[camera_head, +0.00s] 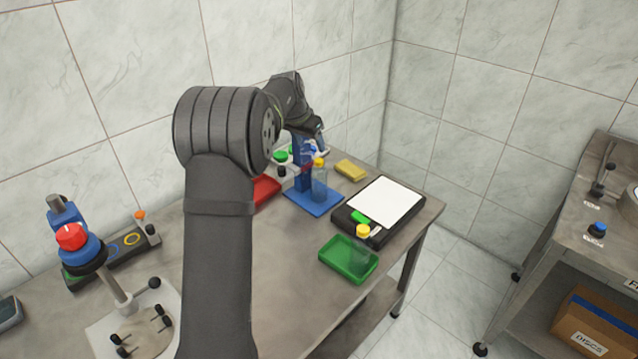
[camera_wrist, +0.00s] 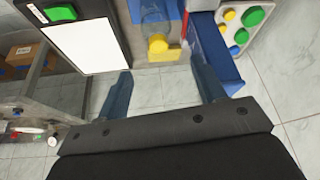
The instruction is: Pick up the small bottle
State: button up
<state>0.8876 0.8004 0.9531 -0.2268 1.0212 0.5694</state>
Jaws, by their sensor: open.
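A clear bottle with a yellow cap (camera_head: 319,184) stands on a blue stand. In the wrist view, its yellow cap (camera_wrist: 157,43) lies ahead of the gap between my fingers. A second clear bottle with a yellow cap (camera_head: 361,250) stands in a green tray (camera_head: 334,264) at the table's front. I cannot tell which one is the small bottle. My gripper (camera_wrist: 161,66) is open and empty.
A yellow block (camera_head: 351,170) lies behind the scale. A red tray (camera_head: 265,190) is partly behind my arm. A device with a red knob (camera_head: 71,237) stands at left.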

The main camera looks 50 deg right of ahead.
aim_at(320, 167)
jog(key=x, duration=1.4)
jog(key=shift+s+f, duration=0.15)
jog(key=shift+s, duration=0.05)
jog(key=c, duration=1.2)
grip_shut()
jog(key=shift+r, duration=0.25)
